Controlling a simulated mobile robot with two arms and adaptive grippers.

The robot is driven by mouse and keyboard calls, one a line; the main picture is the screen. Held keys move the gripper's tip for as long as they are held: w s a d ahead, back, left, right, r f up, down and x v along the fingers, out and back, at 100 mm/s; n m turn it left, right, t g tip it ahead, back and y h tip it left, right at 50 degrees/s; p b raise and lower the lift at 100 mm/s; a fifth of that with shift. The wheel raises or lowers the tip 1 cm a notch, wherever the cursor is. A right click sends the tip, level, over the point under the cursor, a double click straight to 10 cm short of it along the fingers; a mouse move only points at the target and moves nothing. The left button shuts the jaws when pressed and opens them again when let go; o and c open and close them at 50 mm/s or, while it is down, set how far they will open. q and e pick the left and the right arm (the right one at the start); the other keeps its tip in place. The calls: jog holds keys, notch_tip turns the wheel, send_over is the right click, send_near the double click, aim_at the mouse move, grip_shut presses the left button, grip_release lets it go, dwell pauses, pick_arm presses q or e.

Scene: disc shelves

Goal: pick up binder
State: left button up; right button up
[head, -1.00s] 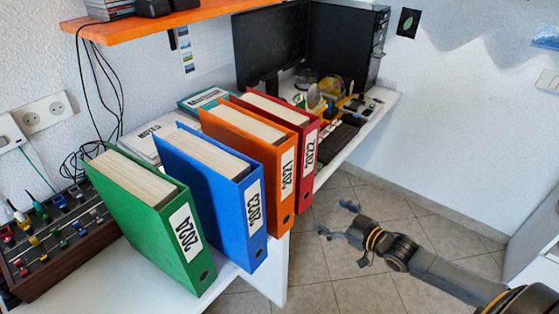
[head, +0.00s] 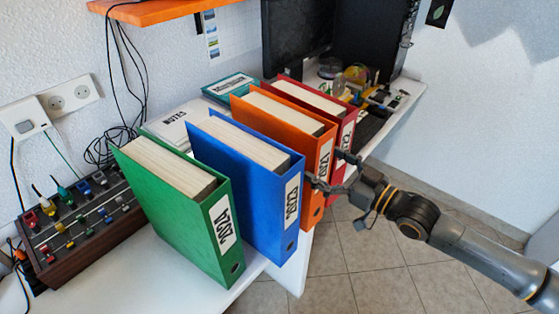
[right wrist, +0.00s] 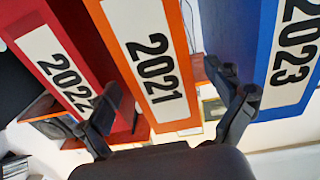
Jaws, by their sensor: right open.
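Several binders stand upright in a row on the white desk: a green one marked 2024 (head: 176,215), a blue one marked 2023 (head: 245,188), an orange one marked 2021 (head: 317,195) and a red one marked 2022 (head: 345,135). My right gripper (head: 328,170) is open in front of the orange binder's spine. In the right wrist view, the orange spine (right wrist: 150,60) lies between the two open fingers (right wrist: 165,88), with the red spine (right wrist: 58,65) to the left and the blue spine (right wrist: 290,60) to the right. Contact cannot be told. My left gripper is not in view.
A control box with coloured levers (head: 80,228) sits left of the green binder. A notebook (head: 168,128) and a teal book (head: 230,86) lie behind the binders. A monitor (head: 297,35) stands at the back. Tiled floor (head: 365,260) lies open beyond the desk edge.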

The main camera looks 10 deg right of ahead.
aim_at(302, 150)
jog(key=shift+p+x, duration=0.3)
jog(key=shift+x, duration=3.1)
jog(key=shift+s, duration=0.1)
jog(key=c, duration=1.6)
jog(key=shift+r, duration=0.15)
jog(key=shift+c, duration=1.2)
